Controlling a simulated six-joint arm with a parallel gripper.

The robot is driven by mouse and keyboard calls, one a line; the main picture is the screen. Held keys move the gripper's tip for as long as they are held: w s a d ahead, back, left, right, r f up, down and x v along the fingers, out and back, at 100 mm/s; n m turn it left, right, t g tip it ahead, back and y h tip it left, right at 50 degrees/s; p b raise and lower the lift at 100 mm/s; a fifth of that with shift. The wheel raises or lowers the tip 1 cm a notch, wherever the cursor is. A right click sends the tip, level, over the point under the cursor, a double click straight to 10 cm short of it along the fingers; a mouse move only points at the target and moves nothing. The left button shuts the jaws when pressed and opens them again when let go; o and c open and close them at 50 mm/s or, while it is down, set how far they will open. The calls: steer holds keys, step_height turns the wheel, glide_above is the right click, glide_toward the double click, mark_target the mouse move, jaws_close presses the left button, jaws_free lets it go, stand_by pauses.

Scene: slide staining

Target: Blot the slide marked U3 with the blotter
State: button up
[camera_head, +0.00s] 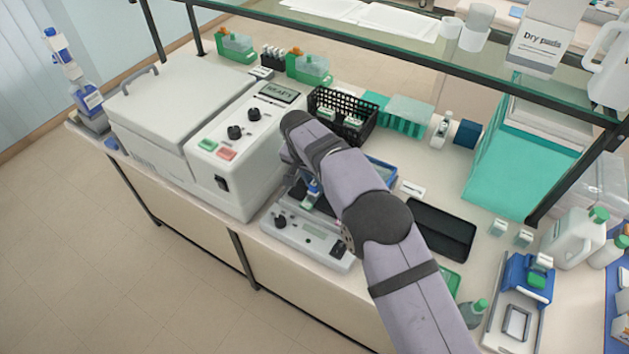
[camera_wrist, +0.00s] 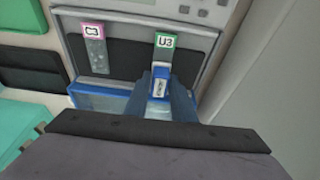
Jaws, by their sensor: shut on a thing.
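In the wrist view, the slide marked U3 (camera_wrist: 163,52) has a green-edged label and lies on the dark bed of a grey device (camera_wrist: 200,40). My gripper (camera_wrist: 161,92) is shut on a small blue blotter (camera_wrist: 160,74) with a white label. The blotter is over the lower part of the U3 slide and hides it; I cannot tell whether it touches. A second slide (camera_wrist: 94,50) with a pink-edged label lies to the left, apart from the blotter. In the head view the device (camera_head: 308,241) shows, but my arm hides most of the gripper and the slides.
A blue-rimmed tray (camera_wrist: 88,103) lies beside the device. In the head view, a large white machine (camera_head: 180,130) stands left of it, a black basket (camera_head: 343,112) behind and a black tray (camera_head: 442,228) to the right. A glass shelf (camera_head: 400,55) spans above the back.

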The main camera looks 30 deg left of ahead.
steer(key=shift+f+b, duration=0.4)
steer(key=shift+f, duration=0.15)
stand_by(2.0)
steer(key=shift+r, duration=0.1)
steer(key=shift+r+p, duration=2.25)
steer(key=shift+r, duration=1.25)
